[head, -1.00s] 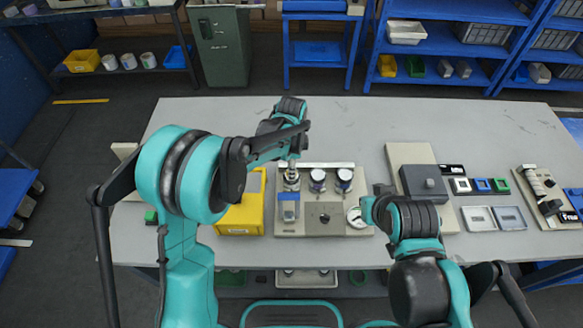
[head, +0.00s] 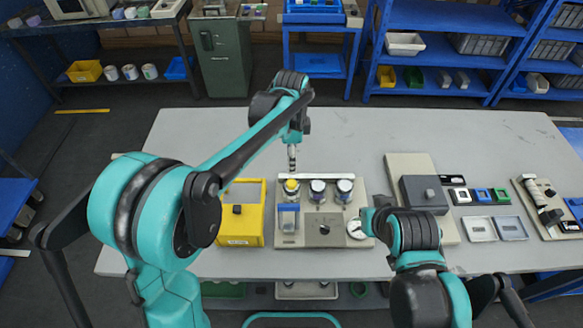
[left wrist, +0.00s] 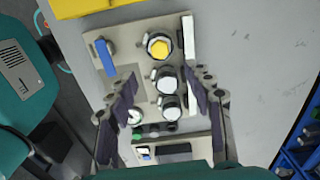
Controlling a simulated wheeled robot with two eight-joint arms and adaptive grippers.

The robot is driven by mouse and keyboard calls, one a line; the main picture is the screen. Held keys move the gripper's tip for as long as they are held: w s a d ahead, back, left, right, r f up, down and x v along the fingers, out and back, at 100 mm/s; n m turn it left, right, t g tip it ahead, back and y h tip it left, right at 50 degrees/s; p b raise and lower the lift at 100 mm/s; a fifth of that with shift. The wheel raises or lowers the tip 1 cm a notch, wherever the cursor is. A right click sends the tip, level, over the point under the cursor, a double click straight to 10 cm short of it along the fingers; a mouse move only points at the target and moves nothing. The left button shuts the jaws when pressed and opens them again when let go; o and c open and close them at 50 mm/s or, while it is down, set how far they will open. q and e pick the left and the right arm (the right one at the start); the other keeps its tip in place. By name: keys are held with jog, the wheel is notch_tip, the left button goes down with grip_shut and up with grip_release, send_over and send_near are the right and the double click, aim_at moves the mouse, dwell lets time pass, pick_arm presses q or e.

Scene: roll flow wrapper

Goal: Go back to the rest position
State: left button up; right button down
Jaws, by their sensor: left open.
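My left gripper (head: 292,166) hangs above the back edge of a beige fixture plate (head: 345,236) and points down. In the left wrist view its two fingers (left wrist: 162,80) are spread, with nothing held between them. Three round canisters stand in a row on the plate. The left canister (head: 291,186) has a yellow top, which also shows in the left wrist view (left wrist: 159,46). The other canisters (head: 317,187) and (head: 344,187) have pale tops. My right gripper (head: 366,222) is low beside the plate's right side, near a white round dial (head: 355,229); its jaws cannot be made out.
A yellow box (head: 240,228) stands left of the plate. A blue part (head: 288,217) sits on the plate's front left. Right are a beige board with a grey block (head: 423,194), small coloured frames and grey trays (head: 480,229). The table's back (head: 400,130) is clear.

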pick_arm(q)
jog(key=s+a+r+n+t+b, duration=0.1)
jog(key=s+a+r+n+t, duration=0.2)
jog(key=s+a+r+n, duration=0.45)
jog(key=s+a+f+n+t+b, duration=0.1)
jog(key=s+a+f+n+t, duration=0.3)
jog(key=s+a+n, duration=0.6)
jog(key=shift+s+a+f, duration=0.15)
jog(key=shift+s+f, duration=0.95)
